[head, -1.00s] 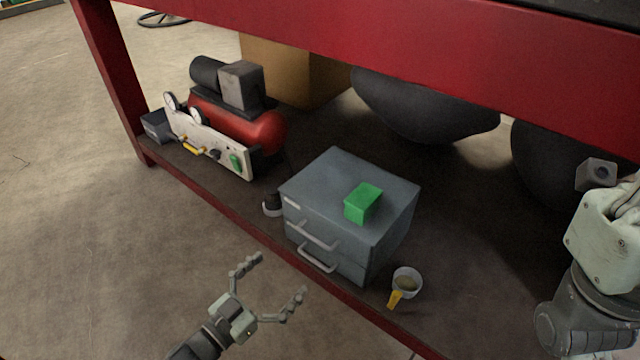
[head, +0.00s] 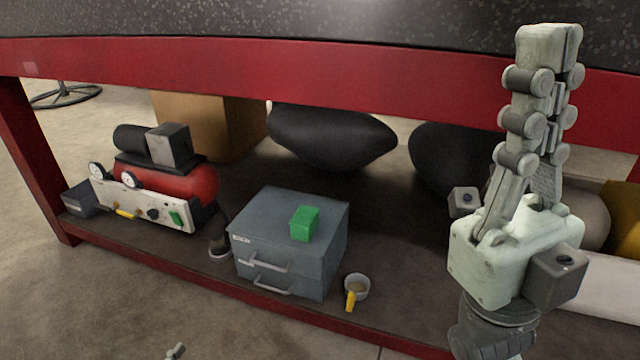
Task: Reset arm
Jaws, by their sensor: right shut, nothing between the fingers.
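My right gripper (head: 548,40) stands upright at the right of the head view, close to the camera. Its fingers are together and point up, with nothing between them, in front of the red bench's front beam. Only a small fingertip of my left gripper (head: 176,351) shows at the bottom edge; the rest is out of view, so its opening cannot be told.
A red bench (head: 300,70) spans the view. The floor in front is clear.

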